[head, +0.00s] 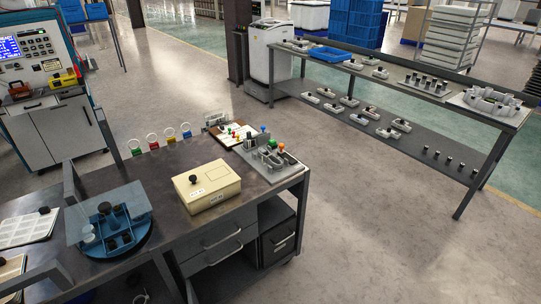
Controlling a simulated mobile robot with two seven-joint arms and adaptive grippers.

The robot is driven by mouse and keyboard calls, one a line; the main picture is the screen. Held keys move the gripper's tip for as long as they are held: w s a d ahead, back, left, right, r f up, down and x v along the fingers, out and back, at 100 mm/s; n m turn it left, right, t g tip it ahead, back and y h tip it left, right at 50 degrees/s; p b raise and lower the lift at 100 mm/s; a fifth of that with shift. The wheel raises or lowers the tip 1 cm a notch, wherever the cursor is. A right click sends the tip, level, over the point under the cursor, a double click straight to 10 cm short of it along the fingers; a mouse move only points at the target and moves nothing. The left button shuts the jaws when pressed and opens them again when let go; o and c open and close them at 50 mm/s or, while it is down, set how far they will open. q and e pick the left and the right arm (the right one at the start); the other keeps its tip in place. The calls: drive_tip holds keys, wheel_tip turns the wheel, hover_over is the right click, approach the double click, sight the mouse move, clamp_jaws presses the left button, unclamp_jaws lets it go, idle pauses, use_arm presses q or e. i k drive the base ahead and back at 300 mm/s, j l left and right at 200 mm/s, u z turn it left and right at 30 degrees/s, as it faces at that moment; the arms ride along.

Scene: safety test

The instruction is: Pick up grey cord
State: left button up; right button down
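I cannot make out a grey cord for certain. A grey tray (293,172) at the right end of the near dark workbench (160,185) holds grey curved parts (284,158) and coloured knobs; whether any of these parts is a cord is too small to tell. Several white rings on coloured bases (169,135) stand along the bench's back edge. Neither of my grippers is in view.
A cream box (207,187) with a black knob and a blue round fixture (118,232) stand on the bench. A long two-level table (375,72) with small grey parts stands at the right. A control cabinet (48,125) is at the left. Open floor (350,200) lies between bench and table.

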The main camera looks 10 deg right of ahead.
sight(269, 158)
drive_tip(key=i+l+u, duration=0.15)
drive_tip(key=l, duration=0.3)
drive_tip(key=i+l+u, duration=0.15)
drive_tip(key=l, duration=0.25)
drive_tip(key=i+l+u, duration=0.15)
drive_tip(key=l, duration=0.3)
drive_tip(key=i+l+u, duration=0.15)
drive_tip(key=l, duration=0.35)
drive_tip(key=i+l+u, duration=0.2)
drive_tip(key=l, duration=0.4)
drive_tip(key=i+l+u, duration=0.2)
drive_tip(key=l, duration=0.4)
drive_tip(key=l+u, duration=0.2)
drive_tip(key=l, duration=0.4)
drive_tip(key=k, duration=0.05)
